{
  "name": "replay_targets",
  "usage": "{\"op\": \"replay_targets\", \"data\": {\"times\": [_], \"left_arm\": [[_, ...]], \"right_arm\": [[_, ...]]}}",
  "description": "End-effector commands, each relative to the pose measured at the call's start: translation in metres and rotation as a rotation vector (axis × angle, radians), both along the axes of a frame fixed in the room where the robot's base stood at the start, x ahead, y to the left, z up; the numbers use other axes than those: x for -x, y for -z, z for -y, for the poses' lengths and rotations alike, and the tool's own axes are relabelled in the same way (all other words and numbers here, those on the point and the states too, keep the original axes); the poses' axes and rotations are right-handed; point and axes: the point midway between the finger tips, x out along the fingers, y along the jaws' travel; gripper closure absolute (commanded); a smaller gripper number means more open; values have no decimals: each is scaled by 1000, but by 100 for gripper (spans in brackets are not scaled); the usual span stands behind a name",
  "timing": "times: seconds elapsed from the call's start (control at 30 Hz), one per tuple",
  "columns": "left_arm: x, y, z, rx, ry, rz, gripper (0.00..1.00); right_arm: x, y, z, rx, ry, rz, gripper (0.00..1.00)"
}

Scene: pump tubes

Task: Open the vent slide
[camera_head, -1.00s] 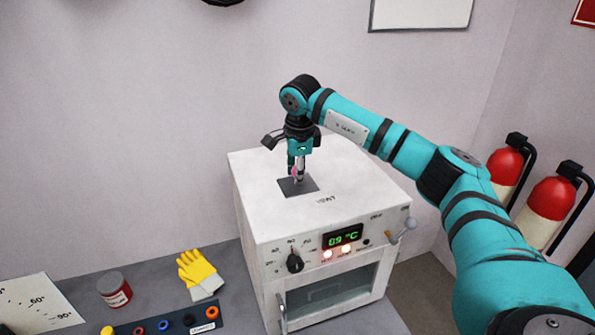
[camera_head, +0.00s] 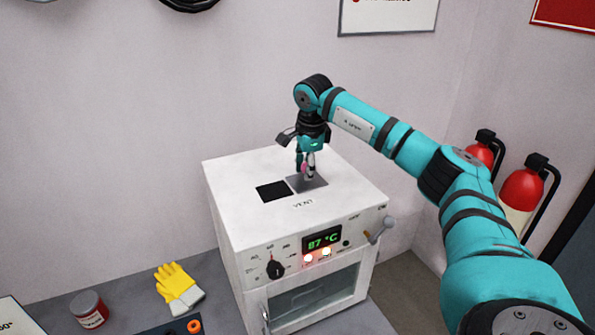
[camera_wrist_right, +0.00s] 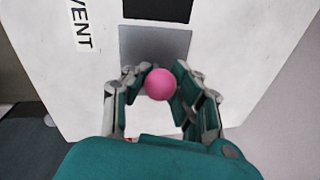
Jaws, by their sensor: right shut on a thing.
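The white oven-like box (camera_head: 235,215) stands on the bench with "VENT" lettered on its top. The grey vent slide plate (camera_head: 318,186) lies on its top, to the right of a dark square opening (camera_head: 272,191), which is uncovered. The slide's pink knob (camera_wrist_right: 161,84) sits between my right fingers. My right gripper (camera_head: 307,172) points down over the plate and is shut on the knob. In the right wrist view the plate (camera_wrist_right: 155,48) and the dark opening (camera_wrist_right: 158,10) show beyond the knob. My left gripper is not in view.
The box front has a dial (camera_head: 275,268), a display reading 87 °C (camera_head: 322,241) and a lever (camera_head: 385,227) at its right. Yellow gloves (camera_head: 176,287) and a jar (camera_head: 89,309) lie to the left. Red extinguishers (camera_head: 520,193) stand at the right.

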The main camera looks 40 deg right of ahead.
Motion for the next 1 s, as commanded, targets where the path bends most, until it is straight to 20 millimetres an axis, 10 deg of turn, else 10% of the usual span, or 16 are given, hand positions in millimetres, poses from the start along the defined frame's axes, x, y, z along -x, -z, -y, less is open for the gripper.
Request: {"op": "replay_targets", "data": {"times": [0.17,0.2,0.4,0.77,1.0], "left_arm": [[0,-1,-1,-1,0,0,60],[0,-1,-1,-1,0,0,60],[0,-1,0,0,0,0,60],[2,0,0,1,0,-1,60],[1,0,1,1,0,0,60]], "right_arm": [[-2,-7,3,6,8,16,100],[-2,-7,3,6,8,16,72],[-2,-5,2,4,6,12,47],[0,-10,0,3,4,8,47],[7,-54,-2,3,4,13,47]]}}
